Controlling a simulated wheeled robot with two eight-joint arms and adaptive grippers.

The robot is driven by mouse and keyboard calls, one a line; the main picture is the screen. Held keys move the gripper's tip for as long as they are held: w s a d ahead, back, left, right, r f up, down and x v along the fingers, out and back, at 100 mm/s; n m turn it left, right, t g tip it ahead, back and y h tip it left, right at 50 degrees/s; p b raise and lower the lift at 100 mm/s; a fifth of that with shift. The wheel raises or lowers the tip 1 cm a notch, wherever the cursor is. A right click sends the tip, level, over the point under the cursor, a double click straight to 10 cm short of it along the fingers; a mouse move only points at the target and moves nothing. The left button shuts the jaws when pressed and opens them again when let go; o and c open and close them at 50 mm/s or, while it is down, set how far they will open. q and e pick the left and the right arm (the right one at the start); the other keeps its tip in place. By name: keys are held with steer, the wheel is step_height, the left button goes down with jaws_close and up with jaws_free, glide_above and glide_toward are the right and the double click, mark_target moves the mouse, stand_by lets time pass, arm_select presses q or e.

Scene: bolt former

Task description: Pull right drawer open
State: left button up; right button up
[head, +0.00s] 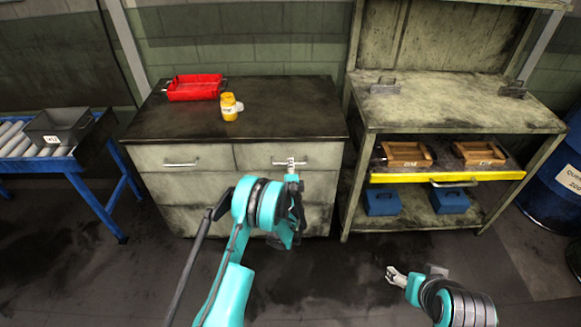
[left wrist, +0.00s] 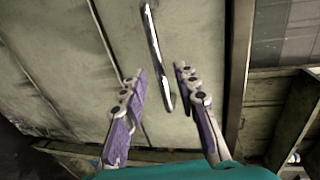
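The right drawer (head: 255,156) is the upper right drawer of a grey cabinet. Its front looks flush with the cabinet. Its metal handle (head: 278,162) is partly covered by my left gripper (head: 291,168) in the head view. In the left wrist view the handle (left wrist: 153,45) runs lengthwise between the open fingers of the left gripper (left wrist: 160,72), with a gap on both sides. I cannot tell how deep the handle sits between them. My right gripper (head: 391,273) is open and empty, low over the floor at the right.
A red tray (head: 194,87) and a yellow jar (head: 229,107) stand on the cabinet top. The left drawer (head: 180,158) is shut. A workbench (head: 460,107) with wooden trays stands at the right, a roller conveyor (head: 20,140) at the left. The floor in front is clear.

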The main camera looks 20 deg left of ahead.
arm_select(q)
steer(key=shift+x, duration=1.4)
jaws_close()
steer(key=shift+s, duration=0.2)
